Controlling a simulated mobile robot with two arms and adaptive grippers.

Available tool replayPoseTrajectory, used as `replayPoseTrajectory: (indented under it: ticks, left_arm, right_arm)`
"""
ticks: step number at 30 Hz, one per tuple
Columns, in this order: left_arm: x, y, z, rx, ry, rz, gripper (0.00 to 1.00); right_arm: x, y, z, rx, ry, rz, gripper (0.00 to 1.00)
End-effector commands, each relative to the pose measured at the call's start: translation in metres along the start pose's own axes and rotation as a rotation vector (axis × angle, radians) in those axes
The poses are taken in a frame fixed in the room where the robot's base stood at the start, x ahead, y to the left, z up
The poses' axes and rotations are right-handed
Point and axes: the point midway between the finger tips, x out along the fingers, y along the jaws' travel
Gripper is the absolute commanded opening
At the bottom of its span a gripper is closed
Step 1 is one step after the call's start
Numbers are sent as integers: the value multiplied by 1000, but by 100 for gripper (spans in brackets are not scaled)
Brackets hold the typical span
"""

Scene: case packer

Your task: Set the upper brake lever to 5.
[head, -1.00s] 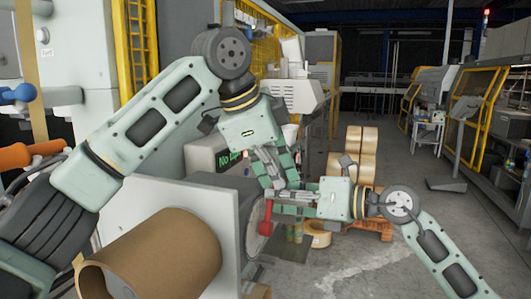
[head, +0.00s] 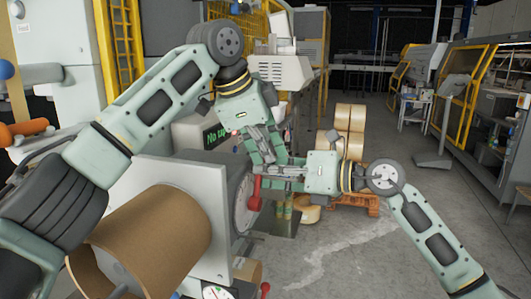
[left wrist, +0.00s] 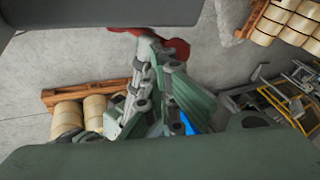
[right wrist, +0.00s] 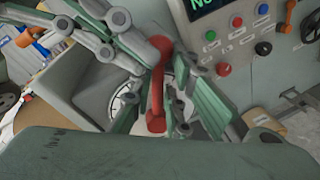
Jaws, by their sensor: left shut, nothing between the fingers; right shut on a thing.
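The upper brake lever (head: 254,194) is red and stands in front of a round white dial (head: 241,204) on the side of the grey machine. My right gripper (head: 270,180) comes from the right and is shut on the lever near its upper end. The right wrist view shows the red lever (right wrist: 157,92) between the green fingers, with part of the dial (right wrist: 122,106) behind. The scale's numbers are not readable. My left gripper (head: 268,152) is shut and empty, just above the right one. The lever's red end (left wrist: 178,48) also shows in the left wrist view.
A second dial (head: 216,292) with another red lever (head: 264,290) shows lower down. A large brown roll (head: 155,235) is in front of the grey panel. Buttons (right wrist: 237,22) and a screen sit above the dial. A pallet (head: 358,201) with rolls stands behind.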

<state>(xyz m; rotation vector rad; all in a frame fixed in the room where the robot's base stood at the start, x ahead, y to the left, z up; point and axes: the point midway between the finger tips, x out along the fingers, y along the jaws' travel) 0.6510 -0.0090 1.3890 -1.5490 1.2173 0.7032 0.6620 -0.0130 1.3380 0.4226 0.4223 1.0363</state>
Motion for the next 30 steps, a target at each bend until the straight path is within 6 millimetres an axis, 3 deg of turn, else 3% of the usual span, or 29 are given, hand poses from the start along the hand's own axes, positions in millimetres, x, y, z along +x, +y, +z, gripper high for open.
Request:
replayPoseTrajectory:
  ticks: [7,8,15,25,30]
  left_arm:
    - [7,2,2,-1,-5,12,0]
    - [7,2,2,-1,-5,13,0]
    - [7,3,2,-1,-4,13,0]
    - [7,3,2,-1,-5,14,0]
    - [7,2,3,-3,-7,14,0]
  right_arm:
    - [0,-2,-1,-3,0,-3,0]
    - [0,-2,-1,-3,0,-3,18]
    - [0,1,1,-3,-4,2,39]
    - [-2,3,4,-3,-9,5,39]
    - [-17,1,4,-4,-10,2,39]
